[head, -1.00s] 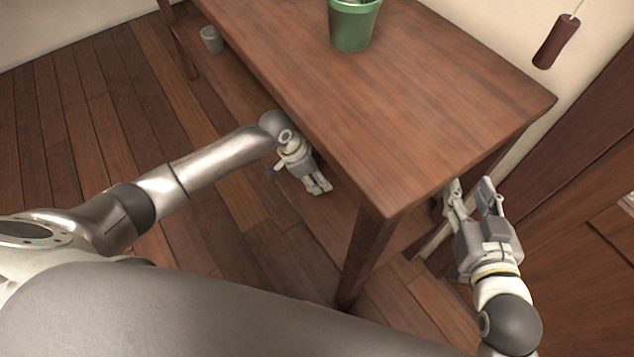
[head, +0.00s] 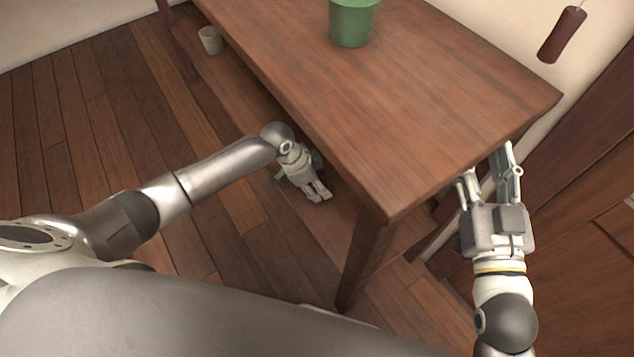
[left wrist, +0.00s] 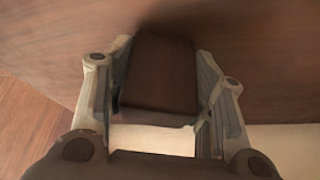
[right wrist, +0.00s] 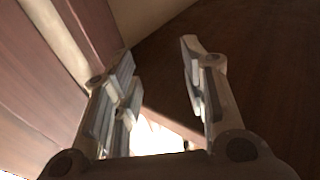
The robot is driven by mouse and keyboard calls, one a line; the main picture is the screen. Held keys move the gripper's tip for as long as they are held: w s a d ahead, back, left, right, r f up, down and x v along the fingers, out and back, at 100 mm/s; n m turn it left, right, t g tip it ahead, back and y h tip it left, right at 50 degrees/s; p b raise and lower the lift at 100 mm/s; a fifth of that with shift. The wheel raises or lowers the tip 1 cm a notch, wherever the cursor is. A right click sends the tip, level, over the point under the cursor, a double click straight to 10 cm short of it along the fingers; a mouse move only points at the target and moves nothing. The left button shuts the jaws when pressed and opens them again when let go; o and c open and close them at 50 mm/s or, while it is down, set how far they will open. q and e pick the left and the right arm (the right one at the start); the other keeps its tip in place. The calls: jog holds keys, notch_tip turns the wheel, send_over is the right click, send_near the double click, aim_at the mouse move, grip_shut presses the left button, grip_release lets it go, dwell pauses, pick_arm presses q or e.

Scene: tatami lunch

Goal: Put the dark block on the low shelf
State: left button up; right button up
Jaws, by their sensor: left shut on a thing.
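The dark block (left wrist: 158,75) shows in the left wrist view between my left gripper's fingers (left wrist: 160,85), which are shut on it. A brown wooden surface lies close behind it; I cannot tell whether the block touches it. In the head view my left gripper (head: 319,196) is low, beside the table's long edge, and the block cannot be made out there. The low shelf (head: 240,90) runs under the tabletop, largely hidden by it. My right gripper (head: 488,165) is open and empty at the table's right end; its parted fingers also show in the right wrist view (right wrist: 160,85).
The table (head: 400,110) carries a green pot (head: 352,22). A light cup (head: 210,41) stands under the table's far left end. A table leg (head: 364,262) stands between my grippers. A dark cylinder (head: 562,35) hangs by the wall. The floor at left is clear.

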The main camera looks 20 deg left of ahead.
pick_arm(q)
jog(key=o, duration=1.1)
jog(key=shift+f, duration=0.1)
jog(key=shift+c, duration=0.2)
